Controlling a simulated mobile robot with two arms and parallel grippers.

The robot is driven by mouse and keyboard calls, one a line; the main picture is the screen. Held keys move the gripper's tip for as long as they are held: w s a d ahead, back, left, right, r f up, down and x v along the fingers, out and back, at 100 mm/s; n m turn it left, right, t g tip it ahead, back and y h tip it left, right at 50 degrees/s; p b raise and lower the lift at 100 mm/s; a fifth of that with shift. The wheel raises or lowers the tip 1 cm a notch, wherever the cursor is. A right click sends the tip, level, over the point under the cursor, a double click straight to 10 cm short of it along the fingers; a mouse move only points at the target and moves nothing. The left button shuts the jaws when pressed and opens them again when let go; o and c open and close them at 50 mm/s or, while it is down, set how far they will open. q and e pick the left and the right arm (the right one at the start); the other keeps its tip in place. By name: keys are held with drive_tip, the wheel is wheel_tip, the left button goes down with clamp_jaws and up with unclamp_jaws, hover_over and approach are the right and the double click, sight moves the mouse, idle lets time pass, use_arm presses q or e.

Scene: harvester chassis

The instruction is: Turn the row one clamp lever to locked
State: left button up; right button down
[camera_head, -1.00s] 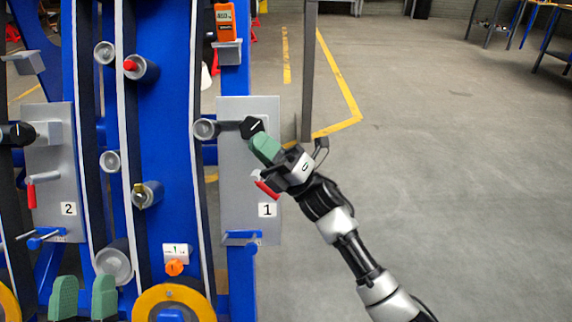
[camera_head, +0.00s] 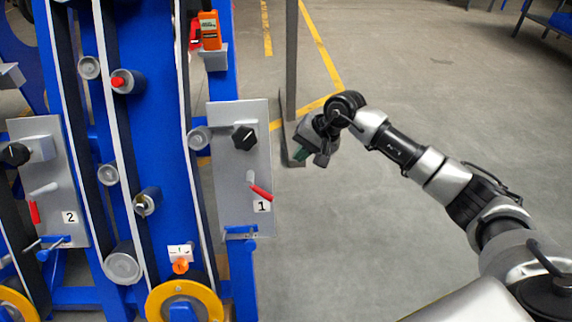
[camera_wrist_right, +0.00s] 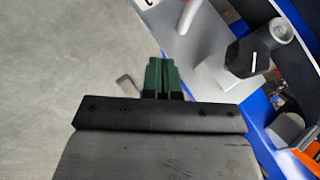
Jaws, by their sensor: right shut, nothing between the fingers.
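The row one panel (camera_head: 225,205) is a grey plate marked 1. Its clamp lever (camera_head: 261,192) has a red handle that slants down and to the right from its pivot, beside the label. A black knob (camera_head: 244,138) with a white line sits above it. My right gripper (camera_head: 300,155) hangs to the right of the panel, clear of lever and knob. In the right wrist view its green fingers (camera_wrist_right: 160,76) are together and empty. There the lever's silver shaft (camera_wrist_right: 187,17) shows at the top, with the knob (camera_wrist_right: 246,55) to its right. My left gripper is out of view.
A row two panel (camera_head: 45,170) with its own red lever (camera_head: 35,212) stands at the left. Blue frame, rollers and a yellow ring (camera_head: 155,303) fill the left side. A grey post (camera_head: 291,70) rises behind my right gripper. Open floor lies to the right.

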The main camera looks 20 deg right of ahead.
sight(261, 192)
use_arm(q)
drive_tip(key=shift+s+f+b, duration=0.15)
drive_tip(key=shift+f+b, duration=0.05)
drive_tip(key=shift+b, duration=0.4)
use_arm(e)
drive_tip(key=s+a+x, duration=0.1)
drive_tip(key=s+x, duration=0.1)
drive_tip(key=x, duration=1)
drive_tip(key=shift+a, duration=0.4)
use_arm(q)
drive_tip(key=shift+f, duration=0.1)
use_arm(e)
drive_tip(key=shift+s, duration=0.15)
